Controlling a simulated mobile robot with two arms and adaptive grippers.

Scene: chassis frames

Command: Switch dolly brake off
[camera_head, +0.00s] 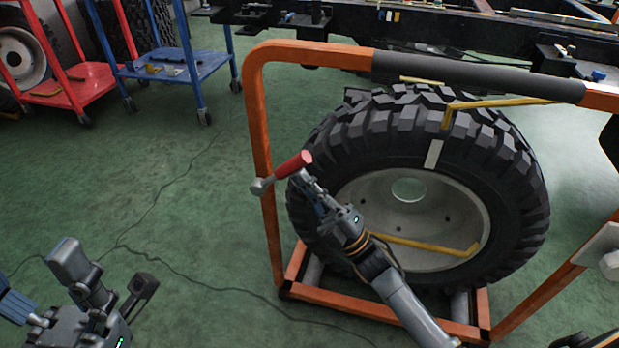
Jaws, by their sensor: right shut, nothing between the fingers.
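The orange dolly (262,120) stands in front of me with a large black tyre (330,140) on a pale rim. Its brake lever has a red handle (293,164) and a grey pivot on the left upright. The handle points up and to the right. My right gripper (305,182) is shut and empty, just below the handle's right end. I cannot tell whether it touches the handle. My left gripper (105,275) is open and empty at the lower left, well away from the dolly.
A red cart (85,85) and a blue cart (175,65) stand at the upper left. A dark chassis frame (440,28) runs behind the dolly. Cables (170,265) lie on the green floor, which is otherwise clear left of the dolly.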

